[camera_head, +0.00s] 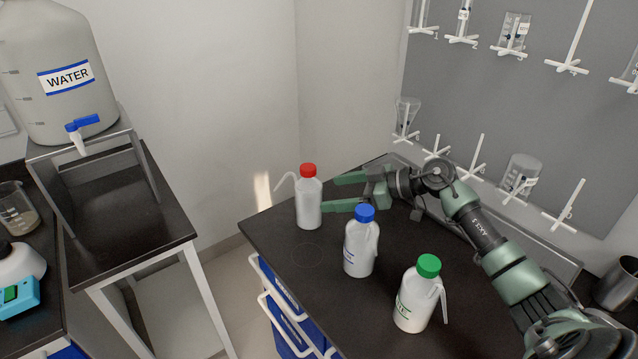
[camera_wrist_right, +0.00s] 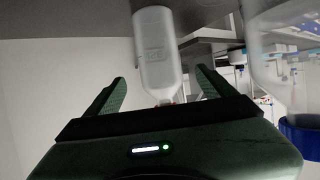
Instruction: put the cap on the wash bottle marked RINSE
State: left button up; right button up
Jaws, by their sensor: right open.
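Three white wash bottles stand upright on the dark bench: a red-capped one (camera_head: 309,208), a blue-capped one (camera_head: 358,252) and a green-capped one (camera_head: 413,308). Each has a coloured cap on top: red (camera_head: 308,170), blue (camera_head: 364,213) and green (camera_head: 429,265). I cannot read which label says RINSE. My right gripper (camera_head: 337,193) is open, its fingers pointing left toward the red-capped bottle. In the right wrist view that bottle (camera_wrist_right: 158,48) appears inverted, centred between the spread fingers (camera_wrist_right: 161,79), with no visible grip. My left gripper is out of view.
A pegboard (camera_head: 500,110) with glassware stands behind. A WATER carboy (camera_head: 50,105) sits on a stand at left. A metal beaker (camera_head: 617,285) is at far right.

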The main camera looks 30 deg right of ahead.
pick_arm(q)
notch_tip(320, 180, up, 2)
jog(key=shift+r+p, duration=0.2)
jog(key=shift+p, duration=0.5)
pick_arm(e)
jog(key=v, duration=0.3)
jog(key=shift+s+d+r, duration=0.15)
jog(key=shift+s+d, duration=0.1)
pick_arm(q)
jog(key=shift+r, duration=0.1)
pick_arm(e)
jog(key=shift+r, duration=0.1)
